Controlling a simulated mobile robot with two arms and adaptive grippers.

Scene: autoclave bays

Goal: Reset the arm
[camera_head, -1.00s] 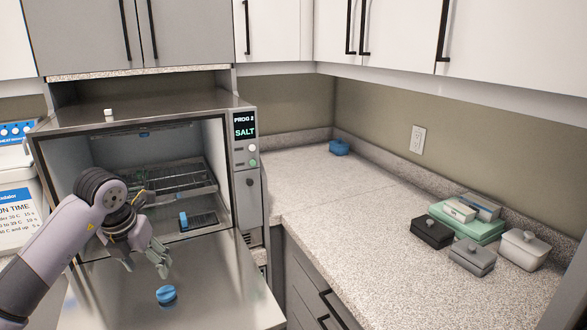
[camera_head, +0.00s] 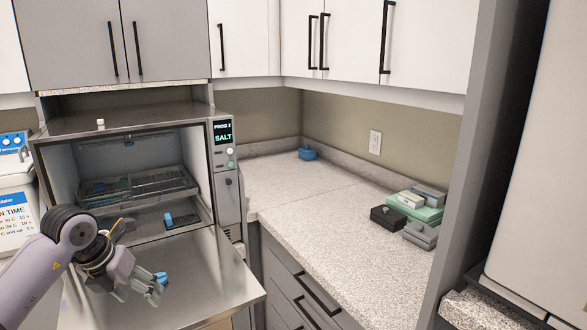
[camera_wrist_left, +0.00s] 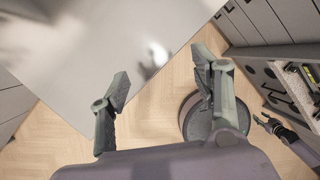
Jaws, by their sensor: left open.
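My left gripper (camera_head: 139,293) is over the front of the open autoclave door (camera_head: 205,275) in the head view, with its fingers apart and nothing between them. It also shows in the left wrist view (camera_wrist_left: 162,74), with wood floor and the door's metal sheet below.
The autoclave (camera_head: 225,170) stands open, with a wire rack (camera_head: 140,186) and a blue item (camera_head: 168,219) inside. On the speckled counter (camera_head: 310,210) are a blue pot (camera_head: 307,153), a black box (camera_head: 387,218), a grey box (camera_head: 420,236) and a green tray (camera_head: 428,213).

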